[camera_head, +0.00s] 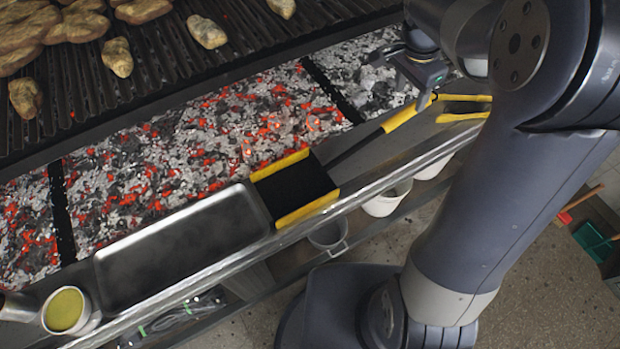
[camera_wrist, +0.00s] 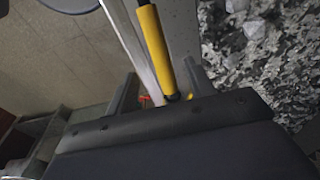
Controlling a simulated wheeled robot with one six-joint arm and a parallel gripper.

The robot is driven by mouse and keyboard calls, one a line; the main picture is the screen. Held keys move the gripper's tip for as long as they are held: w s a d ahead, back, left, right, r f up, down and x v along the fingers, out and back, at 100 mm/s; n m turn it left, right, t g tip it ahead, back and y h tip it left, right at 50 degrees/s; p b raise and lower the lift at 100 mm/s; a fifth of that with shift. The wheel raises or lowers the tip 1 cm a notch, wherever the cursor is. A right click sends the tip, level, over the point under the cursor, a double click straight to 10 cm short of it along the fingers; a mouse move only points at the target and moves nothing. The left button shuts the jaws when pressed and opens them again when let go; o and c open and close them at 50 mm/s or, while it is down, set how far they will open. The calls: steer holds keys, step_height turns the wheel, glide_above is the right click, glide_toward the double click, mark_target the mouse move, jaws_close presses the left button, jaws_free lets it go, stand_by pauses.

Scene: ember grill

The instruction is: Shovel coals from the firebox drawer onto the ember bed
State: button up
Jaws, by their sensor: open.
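A shovel with a black pan (camera_head: 296,188) and yellow side edges lies on the front ledge, apparently empty. Its dark shaft runs up right to a yellow grip (camera_head: 407,114). My gripper (camera_head: 425,90) is open at this grip. In the wrist view, the yellow grip (camera_wrist: 155,45) shows between the fingers of my gripper (camera_wrist: 162,88); I cannot tell whether they touch it. The ember bed (camera_head: 225,135) holds grey and glowing red coals, split by black bars. Its right section (camera_head: 365,75) is mostly grey ash. I cannot make out a firebox drawer for certain.
An empty metal tray (camera_head: 185,245) lies left of the pan. A pot of yellow sauce (camera_head: 67,310) stands front left. Food lies on the grate (camera_head: 160,60) behind. More yellow-edged gear (camera_head: 465,98) is partly hidden by my arm. White buckets (camera_head: 385,200) sit below the ledge.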

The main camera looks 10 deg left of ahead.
mark_target(407, 110)
steer(key=f+b, duration=0.1)
steer(key=f, duration=0.1)
steer(key=f+b, duration=0.1)
steer(key=f, duration=0.1)
steer(key=f+b, duration=0.2)
steer(key=shift+w+d+f, duration=0.3)
steer(key=shift+d+f, duration=0.05)
steer(key=shift+d, duration=0.05)
jaws_close()
steer(key=shift+r, duration=0.2)
step_height(407, 110, up, 12)
steer(key=p, duration=0.9)
steer(key=shift+p, duration=0.3)
steer(key=shift+f, duration=0.1)
